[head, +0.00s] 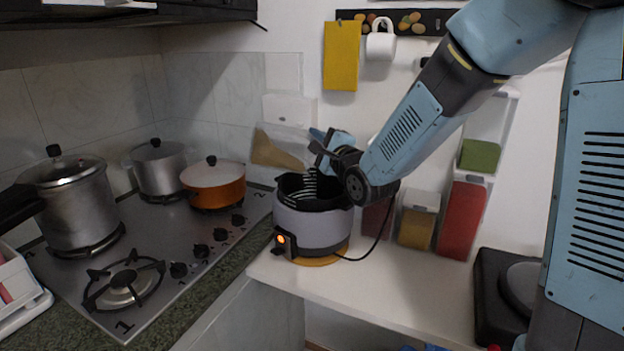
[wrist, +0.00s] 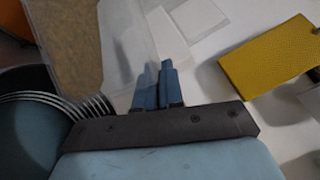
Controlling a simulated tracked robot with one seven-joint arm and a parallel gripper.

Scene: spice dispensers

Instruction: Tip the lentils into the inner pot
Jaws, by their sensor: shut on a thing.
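A clear container (head: 297,133) with brown lentils (head: 272,152) is held tilted above and slightly left of the cooker. My gripper (head: 322,146) is shut on the container's side. In the wrist view the shut fingers (wrist: 157,90) pinch its clear wall, and the lentils (wrist: 70,40) lie in a slope at upper left. The inner pot (head: 289,186) is black and sits in the grey cooker (head: 312,222), whose orange light is on. The inner pot's dark rim shows at left in the wrist view (wrist: 28,80). My gripper partly hides the pot's opening, and I cannot see lentils inside it.
The cooker stands on a white counter (head: 400,290) beside a stove (head: 160,235) with metal pots and an orange pot (head: 213,182). Dispensers, one red (head: 463,220), stand behind at right. A yellow board (head: 341,56) and a white mug (head: 381,42) hang above.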

